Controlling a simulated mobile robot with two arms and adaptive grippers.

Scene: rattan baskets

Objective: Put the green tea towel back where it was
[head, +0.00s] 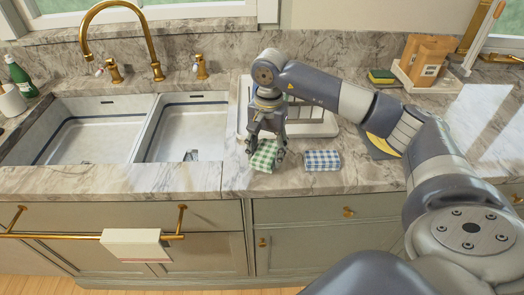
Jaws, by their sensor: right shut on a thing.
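The green checked tea towel (264,156) is at the front of the marble counter, just right of the double sink. My right gripper (268,142) points down from above and is shut on the towel. The towel hangs below the fingers; I cannot tell whether it touches the counter. A blue checked cloth (322,160) lies folded on the counter to the right of the green towel, apart from it. My left gripper is not in view.
A white dish rack (312,122) stands behind the gripper, partly hidden by my arm. The sink (182,128) with brass faucet (155,68) is at left. Sponges (382,76) and brown packets (424,60) stand at the back right. A white towel (134,244) hangs on the brass rail.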

